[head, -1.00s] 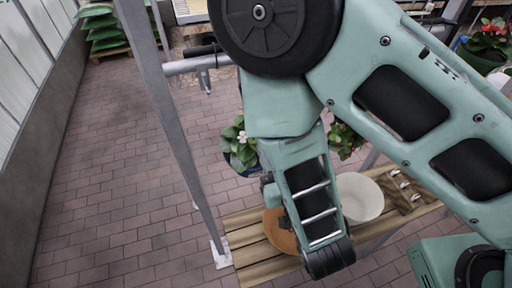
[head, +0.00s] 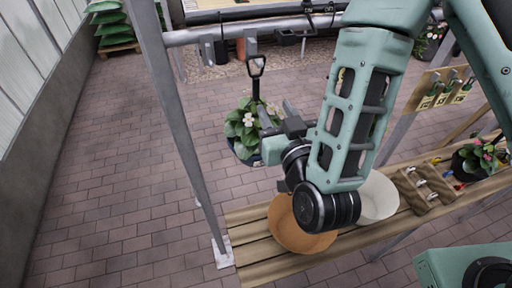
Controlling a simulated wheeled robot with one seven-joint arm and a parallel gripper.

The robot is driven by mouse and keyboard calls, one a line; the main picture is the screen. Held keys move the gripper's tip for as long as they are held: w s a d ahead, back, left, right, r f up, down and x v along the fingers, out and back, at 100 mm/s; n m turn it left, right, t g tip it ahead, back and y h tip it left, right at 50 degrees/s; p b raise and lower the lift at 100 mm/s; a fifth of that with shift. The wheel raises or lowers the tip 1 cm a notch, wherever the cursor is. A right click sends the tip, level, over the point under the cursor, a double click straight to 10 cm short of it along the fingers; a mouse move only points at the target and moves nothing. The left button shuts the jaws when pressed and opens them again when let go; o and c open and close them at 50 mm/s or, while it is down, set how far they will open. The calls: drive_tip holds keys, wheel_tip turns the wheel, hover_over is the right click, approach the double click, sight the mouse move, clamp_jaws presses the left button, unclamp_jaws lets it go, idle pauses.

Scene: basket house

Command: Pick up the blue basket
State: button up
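A dark blue basket (head: 237,153) shows left of my gripper in the head view. It holds a leafy green plant with pale flowers, which hides most of it. A black upright handle (head: 257,68) rises above the leaves; whether it belongs to the basket is unclear. My gripper (head: 270,131) points left toward the plant, its grey fingers spread apart at the right edge of the leaves. Nothing shows held between them. Whether a finger touches the basket cannot be told.
A metal post (head: 172,110) stands left of the basket. Brick floor (head: 110,190) lies open at left.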

sight(257, 84)
drive_tip(key=b, duration=0.2)
drive_tip(key=w+b, duration=0.1)
drive_tip(key=b, duration=0.2)
drive_tip(key=shift+w+a+f, duration=0.2)
drive_tip(key=shift+w+f, duration=0.1)
drive_tip(key=b, duration=0.3)
drive_tip(key=shift+w+a+r, duration=0.1)
drive_tip(key=shift+w, duration=0.1)
drive_tip(key=p+x, duration=0.1)
drive_tip(key=x, duration=0.1)
drive_tip(key=p+x, duration=0.1)
drive_tip(key=x, duration=0.1)
drive_tip(key=shift+r, duration=0.25)
drive_tip(key=shift+a+p+x, duration=0.15)
drive_tip(key=shift+p+x, duration=0.25)
drive_tip(key=shift+x, duration=1.1)
drive_tip(key=shift+a+p+x, duration=0.1)
drive_tip(key=shift+p+x, duration=0.3)
drive_tip(key=shift+x, duration=1.1)
drive_tip(key=shift+f, duration=0.2)
drive_tip(key=shift+s, duration=0.1)
clamp_jaws()
